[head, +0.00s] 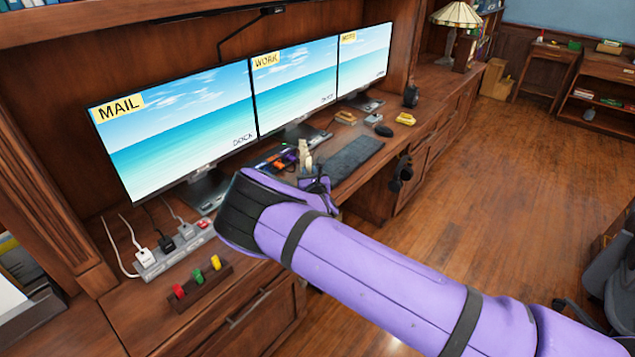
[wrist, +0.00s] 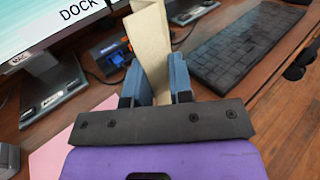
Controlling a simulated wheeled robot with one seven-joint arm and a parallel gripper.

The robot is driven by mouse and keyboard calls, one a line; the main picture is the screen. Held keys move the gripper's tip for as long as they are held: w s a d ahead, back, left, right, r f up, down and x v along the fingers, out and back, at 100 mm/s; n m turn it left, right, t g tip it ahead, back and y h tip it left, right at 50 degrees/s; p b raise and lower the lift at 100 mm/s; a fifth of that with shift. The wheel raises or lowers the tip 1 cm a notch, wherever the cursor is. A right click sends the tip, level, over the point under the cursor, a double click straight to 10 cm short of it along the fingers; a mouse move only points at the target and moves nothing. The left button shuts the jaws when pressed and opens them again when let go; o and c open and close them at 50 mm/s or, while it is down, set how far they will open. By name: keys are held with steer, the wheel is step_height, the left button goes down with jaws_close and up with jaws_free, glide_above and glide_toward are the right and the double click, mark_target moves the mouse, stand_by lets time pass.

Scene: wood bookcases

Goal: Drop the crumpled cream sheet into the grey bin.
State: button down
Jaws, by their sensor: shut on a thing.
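The crumpled cream sheet (wrist: 150,45) is between the two blue fingers of my gripper (wrist: 156,80) in the wrist view. It stands up past the fingertips, tall and folded. In the head view the cream sheet (head: 303,155) shows as a small pale piece above my gripper (head: 314,180), by the desk's front edge near the keyboard. My gripper is shut on the sheet; my forearm hides part of the desk below. I cannot make out the grey bin in either view.
Three monitors (head: 175,125) line the back of the desk. A dark keyboard (head: 354,156) lies right of my gripper. A power strip (head: 172,256) and a block with coloured pieces (head: 200,287) are at left. A pink sheet (wrist: 62,150) lies below. The wooden floor (head: 480,190) at right is open.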

steer(key=shift+f, duration=3.2)
steer(key=shift+f, duration=0.15)
steer(key=c, duration=1)
jaws_free()
steer(key=shift+r, duration=0.2)
steer(key=v, duration=1.2)
